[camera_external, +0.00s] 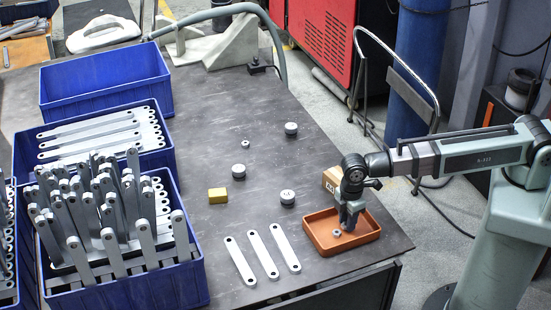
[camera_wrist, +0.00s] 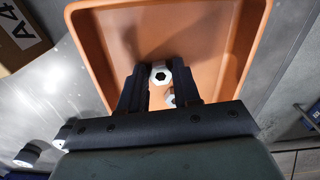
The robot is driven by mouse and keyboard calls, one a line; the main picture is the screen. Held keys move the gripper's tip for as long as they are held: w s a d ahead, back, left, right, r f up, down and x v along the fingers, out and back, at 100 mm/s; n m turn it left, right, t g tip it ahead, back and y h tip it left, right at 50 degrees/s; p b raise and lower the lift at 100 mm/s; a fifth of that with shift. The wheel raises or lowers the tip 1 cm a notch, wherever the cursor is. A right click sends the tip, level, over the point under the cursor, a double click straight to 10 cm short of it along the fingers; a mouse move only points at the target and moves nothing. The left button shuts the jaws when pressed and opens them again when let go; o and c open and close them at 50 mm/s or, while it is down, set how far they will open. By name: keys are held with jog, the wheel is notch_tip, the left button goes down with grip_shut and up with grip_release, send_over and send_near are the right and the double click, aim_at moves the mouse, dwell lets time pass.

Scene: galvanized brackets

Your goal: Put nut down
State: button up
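My gripper (camera_external: 348,226) points down into the orange tray (camera_external: 316,243) at the table's right front corner. In the wrist view a silver hex nut (camera_wrist: 161,76) sits between the two fingertips (camera_wrist: 160,72), filling the gap, and the fingers appear shut on it. A second nut (camera_wrist: 171,101) shows lower down between the fingers, partly hidden by the right finger. In the external view one nut (camera_external: 337,233) shows in the tray beside the fingertips; I cannot tell which of the two it is.
A cardboard box (camera_external: 331,181) stands behind the tray. Three flat bars (camera_external: 262,255) lie left of it. Round grey parts (camera_external: 288,197), a yellow block (camera_external: 218,196) and another small nut (camera_external: 245,143) lie mid-table. Blue crates (camera_external: 180,286) with brackets fill the left side.

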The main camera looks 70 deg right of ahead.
jog(key=o, duration=0.3)
jog(key=shift+r, duration=0.1)
jog(key=shift+r, duration=6.05)
